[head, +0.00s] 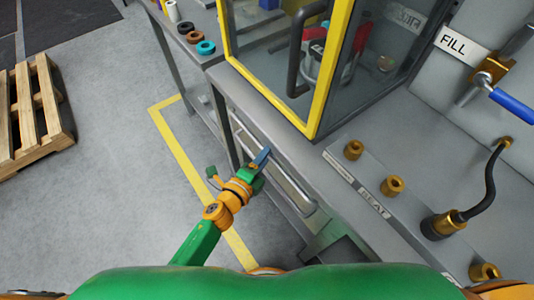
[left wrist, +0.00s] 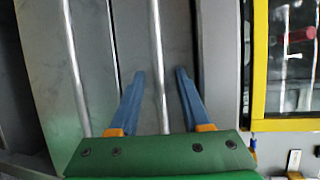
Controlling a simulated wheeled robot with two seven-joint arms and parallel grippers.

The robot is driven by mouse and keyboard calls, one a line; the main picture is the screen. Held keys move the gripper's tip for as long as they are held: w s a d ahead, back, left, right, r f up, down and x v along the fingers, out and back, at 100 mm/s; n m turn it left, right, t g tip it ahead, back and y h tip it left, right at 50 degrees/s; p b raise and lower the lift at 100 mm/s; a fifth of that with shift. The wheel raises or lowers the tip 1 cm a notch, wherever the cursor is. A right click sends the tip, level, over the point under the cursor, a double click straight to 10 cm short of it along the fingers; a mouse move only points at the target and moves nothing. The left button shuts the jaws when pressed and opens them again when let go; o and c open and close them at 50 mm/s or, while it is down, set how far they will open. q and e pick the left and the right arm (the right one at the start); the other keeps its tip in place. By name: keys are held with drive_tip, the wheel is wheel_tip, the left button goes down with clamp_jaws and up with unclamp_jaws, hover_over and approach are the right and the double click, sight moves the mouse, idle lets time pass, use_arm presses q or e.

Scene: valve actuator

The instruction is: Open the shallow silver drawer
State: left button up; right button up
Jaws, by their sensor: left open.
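The shallow silver drawer (left wrist: 136,45) is the narrower grey front in the left wrist view, with a long thin metal bar handle (left wrist: 157,60) along it. In the head view its front (head: 291,188) shows under the bench edge, partly hidden by my left gripper (head: 262,160). In the left wrist view my left gripper (left wrist: 159,76) is open. Its two blue fingers lie on either side of the bar, apart from it as far as I can see. The drawer looks closed. My right gripper is not in view.
A second, wider front with its own bar (left wrist: 75,70) lies beside the shallow drawer. The grey bench (head: 385,225) above carries a yellow-framed glass case (head: 318,110), brass fittings and a blue-handled valve (head: 510,103). A wooden pallet (head: 35,118) lies at left. The floor between is clear.

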use_arm(q)
drive_tip(key=shift+w+d+f, duration=0.1)
drive_tip(key=shift+w, duration=0.15)
drive_tip(key=shift+s, duration=0.1)
drive_tip(key=shift+c, duration=0.4)
clamp_jaws()
drive_tip(key=shift+r, duration=0.2)
idle(0.6)
